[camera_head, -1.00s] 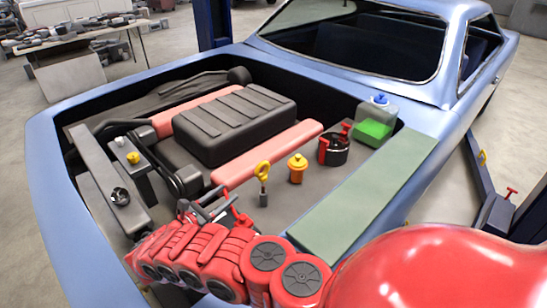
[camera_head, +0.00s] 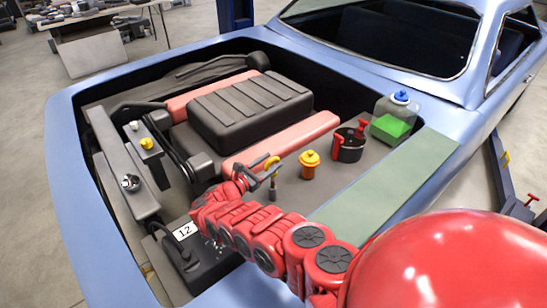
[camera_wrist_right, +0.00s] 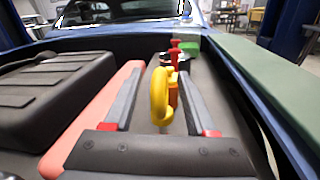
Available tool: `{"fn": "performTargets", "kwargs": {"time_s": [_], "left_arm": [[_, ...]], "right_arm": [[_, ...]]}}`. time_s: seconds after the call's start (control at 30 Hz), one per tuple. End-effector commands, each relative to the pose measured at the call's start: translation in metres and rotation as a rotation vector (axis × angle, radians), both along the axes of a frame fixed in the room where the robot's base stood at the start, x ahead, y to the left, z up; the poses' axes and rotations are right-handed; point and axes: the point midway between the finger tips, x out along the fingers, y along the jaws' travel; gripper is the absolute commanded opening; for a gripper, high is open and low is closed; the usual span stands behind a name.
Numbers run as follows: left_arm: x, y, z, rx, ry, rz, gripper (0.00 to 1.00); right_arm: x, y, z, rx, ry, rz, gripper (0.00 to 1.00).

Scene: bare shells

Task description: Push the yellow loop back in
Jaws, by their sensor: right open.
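The yellow loop (camera_head: 272,163) is a ring on top of a thin upright grey stalk in the engine bay. It stands clear above the bay floor, so part of its stalk shows. My right gripper (camera_head: 261,171) reaches it from the left. In the right wrist view, the yellow loop (camera_wrist_right: 159,96) stands between the two open fingers of my right gripper (camera_wrist_right: 160,75), with a gap on both sides. It hides part of the yellow cap behind it. My left gripper is not in view.
A yellow-orange cap (camera_head: 309,164), a black pot with red handles (camera_head: 349,148) and a green-filled bottle (camera_head: 392,122) stand to the right of the loop. A pink-red bar (camera_head: 290,139) and the black engine cover (camera_head: 250,108) lie behind it. A black battery (camera_head: 197,262) sits at front.

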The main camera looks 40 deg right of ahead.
Motion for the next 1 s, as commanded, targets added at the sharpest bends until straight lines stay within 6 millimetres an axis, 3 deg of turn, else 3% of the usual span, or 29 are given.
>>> {"fn": "performTargets", "kwargs": {"time_s": [0.33,0.67,1.0], "left_arm": [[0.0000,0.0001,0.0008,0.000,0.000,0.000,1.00],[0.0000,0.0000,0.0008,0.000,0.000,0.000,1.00],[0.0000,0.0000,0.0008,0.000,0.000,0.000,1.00]], "right_arm": [[0.0004,-0.0029,0.0001,0.000,0.000,0.002,0.56],[0.0003,-0.0027,-0.0002,0.000,0.000,0.002,0.00],[0.0004,-0.0025,-0.0002,0.000,0.000,0.002,0.00]]}}
